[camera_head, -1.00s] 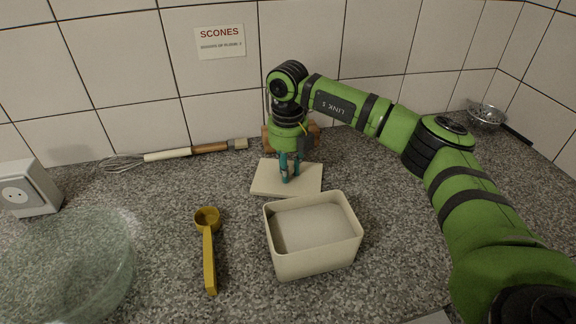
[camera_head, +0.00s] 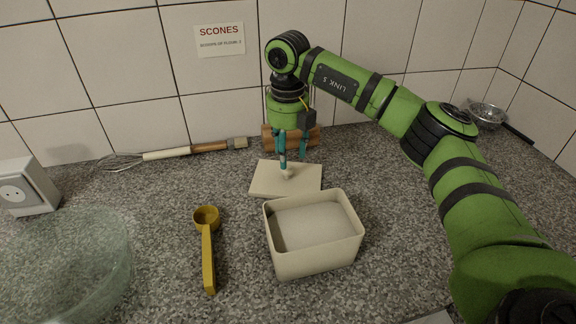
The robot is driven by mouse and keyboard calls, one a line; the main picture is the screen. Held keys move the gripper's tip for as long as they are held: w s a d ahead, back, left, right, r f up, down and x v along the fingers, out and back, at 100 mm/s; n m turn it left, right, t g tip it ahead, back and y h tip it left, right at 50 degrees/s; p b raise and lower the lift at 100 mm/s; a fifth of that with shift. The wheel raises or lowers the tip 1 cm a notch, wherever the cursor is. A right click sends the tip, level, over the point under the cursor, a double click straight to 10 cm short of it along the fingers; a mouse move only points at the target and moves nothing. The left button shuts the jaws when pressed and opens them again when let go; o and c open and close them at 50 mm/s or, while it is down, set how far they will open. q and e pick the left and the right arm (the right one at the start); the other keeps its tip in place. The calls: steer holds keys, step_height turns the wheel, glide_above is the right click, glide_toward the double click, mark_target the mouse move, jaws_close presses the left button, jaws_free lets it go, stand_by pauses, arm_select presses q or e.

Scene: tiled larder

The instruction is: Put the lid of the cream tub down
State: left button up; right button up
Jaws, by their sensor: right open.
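The cream tub (camera_head: 315,262) stands open on the speckled counter, right of the middle, with pale white contents nearly level inside. Its lid (camera_head: 266,182) lies flat on the counter just behind the tub, with a small pale knob (camera_head: 287,174) on top. My right gripper (camera_head: 292,164) is above the lid, its teal fingers apart and pointing down by the knob, holding nothing. My left gripper is not in view.
A yellow scoop (camera_head: 208,250) lies left of the tub, and a glass bowl (camera_head: 70,265) is at the front left. A whisk (camera_head: 130,160) and a brush (camera_head: 215,147) lie along the tiled wall. A wooden block (camera_head: 268,136) stands behind my gripper. A sieve (camera_head: 487,116) is at the far right.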

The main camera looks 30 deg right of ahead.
mark_target(288, 166)
step_height(288, 166, up, 7)
steer(key=shift+r+b, duration=0.15)
steer(key=shift+b, duration=0.15)
stand_by(0.4)
